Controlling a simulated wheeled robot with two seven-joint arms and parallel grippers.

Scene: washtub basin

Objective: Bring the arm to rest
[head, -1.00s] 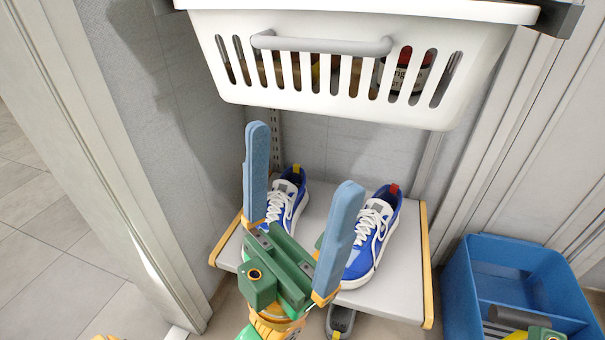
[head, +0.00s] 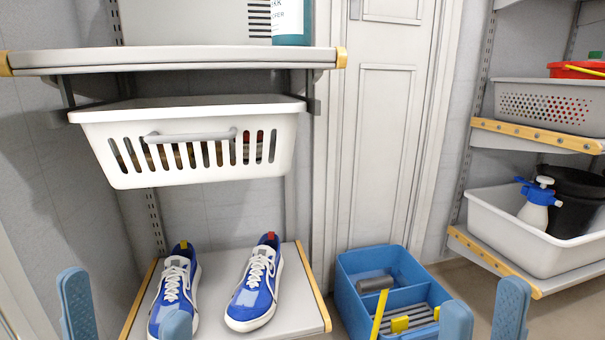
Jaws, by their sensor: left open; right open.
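My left gripper (head: 125,322) is at the bottom left, with two blue fingers wide apart and nothing between them. Its right finger overlaps the left shoe in the picture. My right gripper (head: 482,328) is at the bottom right, its two blue fingers apart and empty, in front of the right edge of the blue caddy. Only the fingers of both show; the arms are out of view below. A pair of blue and white shoes, the left shoe (head: 179,281) and the right shoe (head: 257,284), stands side by side on the low shelf (head: 293,308).
A white slotted basket (head: 200,172) hangs under the upper shelf (head: 180,60). A blue caddy (head: 349,308) with tools stands on the floor. At right, shelves hold a grey basket (head: 550,100) and a white tub (head: 495,225) with a spray bottle (head: 537,208). Doors stand behind.

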